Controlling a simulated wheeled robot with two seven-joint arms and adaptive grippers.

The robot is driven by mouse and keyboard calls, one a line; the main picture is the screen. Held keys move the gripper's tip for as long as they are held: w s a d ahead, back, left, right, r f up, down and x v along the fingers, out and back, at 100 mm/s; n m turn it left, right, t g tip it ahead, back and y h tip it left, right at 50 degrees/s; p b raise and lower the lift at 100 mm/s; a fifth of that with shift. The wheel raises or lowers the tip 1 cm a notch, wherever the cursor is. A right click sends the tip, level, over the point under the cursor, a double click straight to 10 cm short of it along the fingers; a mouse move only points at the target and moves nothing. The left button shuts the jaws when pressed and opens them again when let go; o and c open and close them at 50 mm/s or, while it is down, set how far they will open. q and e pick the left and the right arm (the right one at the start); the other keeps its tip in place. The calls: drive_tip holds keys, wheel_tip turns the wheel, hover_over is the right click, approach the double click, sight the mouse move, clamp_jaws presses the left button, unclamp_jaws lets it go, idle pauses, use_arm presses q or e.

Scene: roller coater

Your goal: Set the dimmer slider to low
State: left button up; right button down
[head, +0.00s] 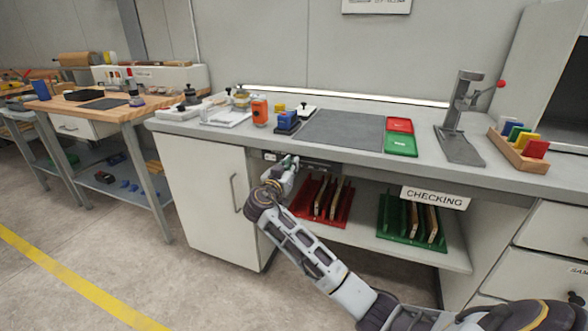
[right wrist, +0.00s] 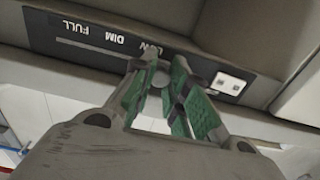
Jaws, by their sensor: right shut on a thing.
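The dimmer panel is a dark strip (head: 322,166) under the front edge of the counter in the head view. In the right wrist view the panel (right wrist: 75,30) shows the words FULL, DIM and LOW upside down, with a slot running along them. My right gripper (head: 290,161) is at the left part of the panel. In the right wrist view its green fingers (right wrist: 162,82) are closed around the small grey slider knob (right wrist: 161,79), beside the LOW mark. The fingers hide part of the knob. My left gripper is not in view.
The grey counter (head: 349,109) stands above the panel, with a dark mat (head: 343,130), red tray (head: 399,125) and green tray (head: 400,144) on it. Below are a red rack (head: 305,207) and a green rack (head: 395,230). A white cabinet door (head: 205,190) is to the left.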

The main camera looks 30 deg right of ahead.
drive_tip(key=shift+a, duration=0.15)
drive_tip(key=c, duration=1.3)
unclamp_jaws()
drive_tip(key=shift+w+a, duration=0.1)
drive_tip(key=shift+w, duration=0.05)
drive_tip(key=shift+v, duration=6)
drive_tip(key=shift+n, duration=0.3)
